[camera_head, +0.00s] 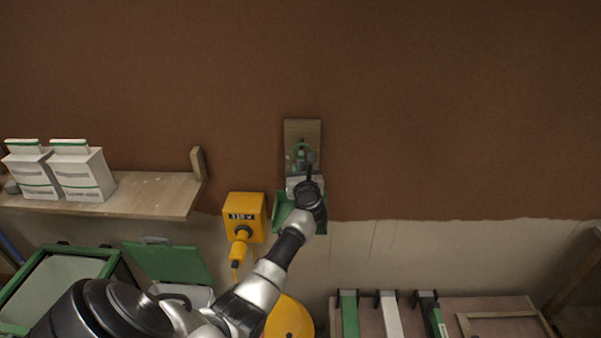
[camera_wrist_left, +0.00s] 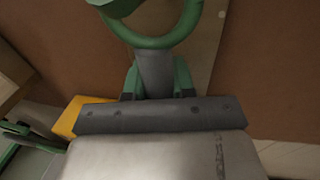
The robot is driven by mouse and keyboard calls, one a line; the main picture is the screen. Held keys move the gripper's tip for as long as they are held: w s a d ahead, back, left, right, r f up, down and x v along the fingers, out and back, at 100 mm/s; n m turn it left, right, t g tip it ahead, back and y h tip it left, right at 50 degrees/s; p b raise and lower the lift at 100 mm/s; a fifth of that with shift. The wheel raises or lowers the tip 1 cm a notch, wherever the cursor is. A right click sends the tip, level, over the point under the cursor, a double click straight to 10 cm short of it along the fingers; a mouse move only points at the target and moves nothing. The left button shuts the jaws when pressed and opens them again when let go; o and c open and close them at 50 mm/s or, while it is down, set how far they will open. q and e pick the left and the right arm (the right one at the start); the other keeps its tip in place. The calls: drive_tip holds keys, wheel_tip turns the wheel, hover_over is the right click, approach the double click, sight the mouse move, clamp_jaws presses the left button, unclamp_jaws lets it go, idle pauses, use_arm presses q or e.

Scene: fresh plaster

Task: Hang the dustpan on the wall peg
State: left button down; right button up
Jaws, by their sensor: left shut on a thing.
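The green dustpan (camera_head: 286,213) is upright in front of the wall, its pan partly hidden behind my left arm. My left gripper (camera_head: 304,178) is shut on its handle. In the left wrist view, the fingers (camera_wrist_left: 157,82) flank the grey handle (camera_wrist_left: 154,66), and a green hanging ring (camera_wrist_left: 160,42) rises above them. A wooden board (camera_head: 302,130) is fixed to the wall behind the ring. A rounded green end, likely the peg (camera_wrist_left: 115,6), shows at the top edge beside the ring. I cannot tell whether the ring is around it. My right gripper is out of view.
A yellow box (camera_head: 244,207) with a cable is on the wall left of the dustpan. A wooden shelf (camera_head: 140,193) with white cartons (camera_head: 80,173) is further left. Green tubs (camera_head: 165,262) stand below. Tools (camera_head: 390,315) lie lower right. The brown wall right of the board is clear.

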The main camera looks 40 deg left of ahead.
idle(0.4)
use_arm(q)
drive_tip(key=c, duration=0.9)
unclamp_jaws()
drive_tip(key=shift+o, duration=0.2)
drive_tip(key=b+v, duration=0.1)
drive_tip(key=v, duration=1)
